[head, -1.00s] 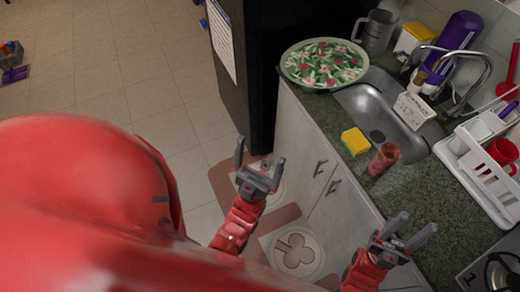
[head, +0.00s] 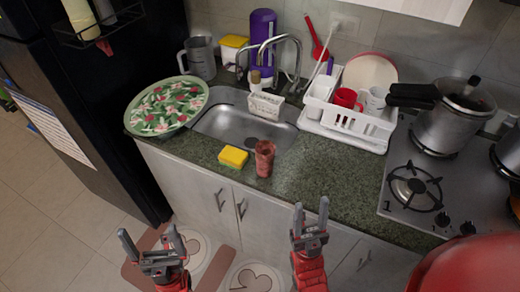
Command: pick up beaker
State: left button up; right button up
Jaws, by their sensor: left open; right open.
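A reddish-brown tumbler-like cup (head: 264,158) stands upright near the counter's front edge, right of a yellow sponge. A grey jug with a handle (head: 200,58) stands at the back left of the counter. I cannot tell for sure which of the two is the beaker. My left gripper (head: 150,238) is open and empty in front of the cabinets, below counter height in the picture. My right gripper (head: 311,211) is open and empty, nearer the camera than the reddish cup and to its right, apart from it.
The sponge (head: 233,157) lies by the sink (head: 228,124). A floral plate (head: 166,107) is at the left. A white dish rack (head: 348,128) stands behind right, a stove (head: 411,190) with a pot (head: 452,115) further right. The counter (head: 320,175) right of the cup is clear.

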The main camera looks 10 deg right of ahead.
aim_at(265, 150)
jog(key=j+z, duration=0.35)
jog(key=j, duration=0.4)
jog(key=j+z, duration=0.3)
jog(key=j, duration=0.5)
